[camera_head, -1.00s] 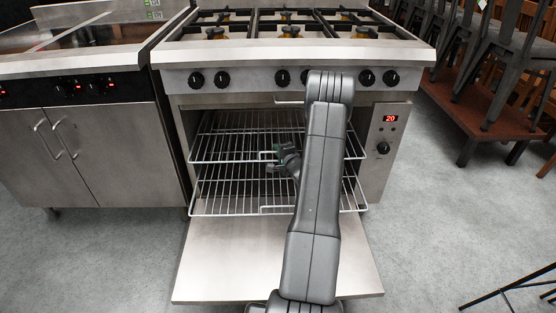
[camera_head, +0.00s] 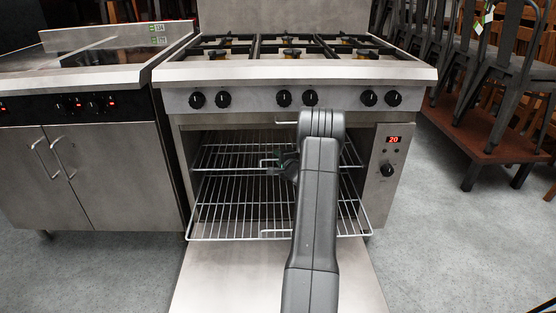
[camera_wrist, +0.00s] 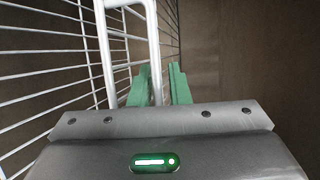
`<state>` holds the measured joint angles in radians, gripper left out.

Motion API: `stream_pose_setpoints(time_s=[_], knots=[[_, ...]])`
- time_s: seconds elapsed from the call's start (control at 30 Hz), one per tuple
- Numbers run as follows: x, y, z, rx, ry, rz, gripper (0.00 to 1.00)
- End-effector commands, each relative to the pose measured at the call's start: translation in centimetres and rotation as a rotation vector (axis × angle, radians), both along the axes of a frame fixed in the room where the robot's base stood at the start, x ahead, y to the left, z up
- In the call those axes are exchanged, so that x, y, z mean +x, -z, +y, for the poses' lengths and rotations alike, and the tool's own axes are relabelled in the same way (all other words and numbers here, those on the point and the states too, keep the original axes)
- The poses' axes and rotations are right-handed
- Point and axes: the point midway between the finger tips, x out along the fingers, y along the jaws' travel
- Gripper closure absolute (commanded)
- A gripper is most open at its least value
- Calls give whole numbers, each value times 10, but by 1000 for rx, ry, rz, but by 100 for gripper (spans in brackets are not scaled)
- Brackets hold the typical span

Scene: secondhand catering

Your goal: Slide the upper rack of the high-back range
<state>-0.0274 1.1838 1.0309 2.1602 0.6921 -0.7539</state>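The high-back range (camera_head: 290,78) stands ahead with its oven door (camera_head: 225,280) folded down. Inside are two wire racks. The upper rack (camera_head: 225,167) lies inside the oven; the lower rack (camera_head: 240,237) reaches further out toward me. My gripper (camera_head: 283,163) is at the front edge of the upper rack, by its small wire handle; my arm hides part of both racks. In the wrist view my green fingers (camera_wrist: 162,88) are apart, with one white bar of the rack's handle loop (camera_wrist: 152,50) between them. A gap shows beside the bar.
A steel cabinet unit (camera_head: 95,180) stands close on the left. Stacked dark chairs (camera_head: 490,80) on a brown table (camera_head: 490,145) are at the right. Grey floor is free right of the oven door.

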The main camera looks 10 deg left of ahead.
Motion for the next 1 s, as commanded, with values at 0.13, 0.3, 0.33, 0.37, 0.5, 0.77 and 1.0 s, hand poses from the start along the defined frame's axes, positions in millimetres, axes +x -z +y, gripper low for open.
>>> stream_pose_setpoints(time_s=[0.13,0.3,0.33,0.37,0.5,0.77,1.0], knots=[[-1,0,0,0,-1,1,84],[-4,-1,-2,0,-2,1,84],[-6,-1,-4,-1,-2,2,84],[-8,-2,-5,-1,-1,2,84],[-26,-6,-17,1,0,4,84],[-72,-17,-49,0,1,4,84],[-103,-23,-71,0,1,2,84]])
